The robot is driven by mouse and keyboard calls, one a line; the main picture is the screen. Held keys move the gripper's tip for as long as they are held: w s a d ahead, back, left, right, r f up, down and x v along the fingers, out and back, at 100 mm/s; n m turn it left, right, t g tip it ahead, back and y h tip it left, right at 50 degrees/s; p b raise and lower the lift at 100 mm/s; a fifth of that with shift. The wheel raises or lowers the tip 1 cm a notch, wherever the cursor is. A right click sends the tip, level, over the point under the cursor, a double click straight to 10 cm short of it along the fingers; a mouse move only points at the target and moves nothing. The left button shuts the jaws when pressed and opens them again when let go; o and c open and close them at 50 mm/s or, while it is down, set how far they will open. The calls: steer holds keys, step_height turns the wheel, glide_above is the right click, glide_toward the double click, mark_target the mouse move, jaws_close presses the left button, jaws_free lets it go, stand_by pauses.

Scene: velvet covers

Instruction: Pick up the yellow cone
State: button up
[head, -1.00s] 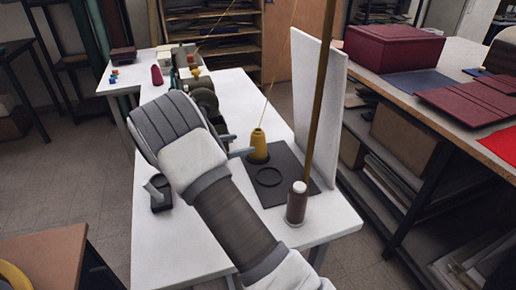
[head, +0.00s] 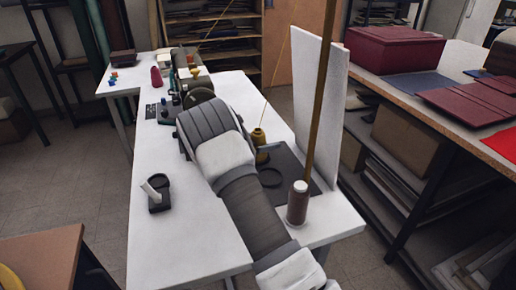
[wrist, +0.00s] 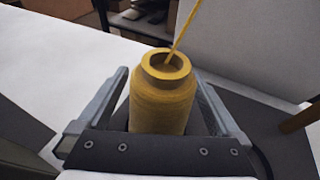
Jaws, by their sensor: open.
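The yellow cone (head: 259,137) stands upright on a dark base plate (head: 292,161) on the white table, partly hidden by my arm in the head view. A yellow thread runs up from its top. In the wrist view the yellow cone (wrist: 162,95) stands between the two fingers of my open gripper (wrist: 165,100), one finger on each side. A gap shows at the right finger; the left finger is very close, and I cannot tell if it touches. The cone's lower part is hidden by the gripper body.
An upright white panel (head: 318,95) rises right of the cone. The table's front left is clear.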

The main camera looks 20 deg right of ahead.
steer(key=shift+c, duration=0.3)
steer(key=c, duration=1.4)
steer(key=shift+r, duration=0.1)
